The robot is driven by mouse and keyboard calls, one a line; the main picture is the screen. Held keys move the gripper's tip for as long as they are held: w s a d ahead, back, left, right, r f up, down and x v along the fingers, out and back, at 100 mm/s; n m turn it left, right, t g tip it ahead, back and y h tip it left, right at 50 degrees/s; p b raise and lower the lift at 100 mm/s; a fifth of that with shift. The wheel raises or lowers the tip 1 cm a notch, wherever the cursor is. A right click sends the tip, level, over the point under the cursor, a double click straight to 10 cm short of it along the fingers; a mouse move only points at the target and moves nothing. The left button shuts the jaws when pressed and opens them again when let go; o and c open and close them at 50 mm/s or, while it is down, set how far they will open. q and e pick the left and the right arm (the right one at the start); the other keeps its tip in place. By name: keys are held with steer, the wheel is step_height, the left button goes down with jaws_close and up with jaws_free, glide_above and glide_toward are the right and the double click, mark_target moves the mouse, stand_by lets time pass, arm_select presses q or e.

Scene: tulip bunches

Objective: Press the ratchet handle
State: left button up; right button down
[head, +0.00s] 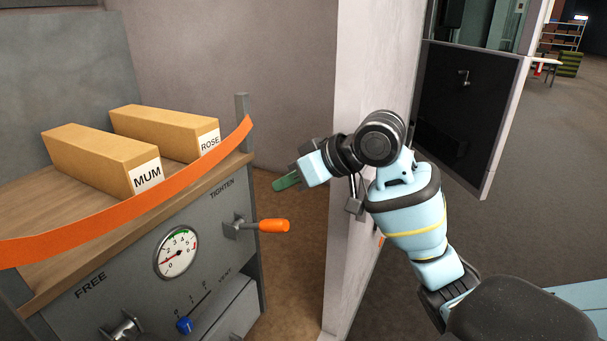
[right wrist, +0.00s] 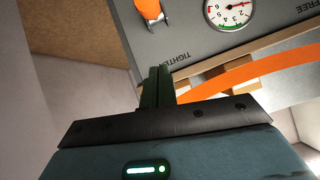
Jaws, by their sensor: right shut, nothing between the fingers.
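The ratchet handle (head: 272,226) has an orange grip and sticks out to the right from its mount on the grey panel, below the word TIGHTEN. It also shows at the top of the right wrist view (right wrist: 150,10). My right gripper (head: 284,183) is shut and empty, with green fingers pointing left, above the handle in the picture and apart from it. In the right wrist view the shut fingers (right wrist: 158,85) point toward the panel. The gauge (head: 176,252) has its red needle near the low end. My left gripper is not in view.
An orange strap (head: 130,213) runs across the wooden shelf (head: 70,212) holding boxes labelled MUM (head: 102,160) and ROSE (head: 165,132). A blue knob (head: 184,324) sits low on the panel. A pale wall (head: 345,270) stands right of the panel, close by my right arm.

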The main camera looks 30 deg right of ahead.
mark_target(260, 225)
steer(key=x, duration=0.3)
steer(key=shift+w+a+f, duration=0.15)
steer(key=shift+s+f, duration=0.2)
steer(key=shift+f, duration=0.35)
steer(key=shift+s+f, duration=0.2)
steer(key=shift+f, duration=0.3)
steer(key=shift+s+f, duration=0.4)
steer(key=shift+f, duration=0.3)
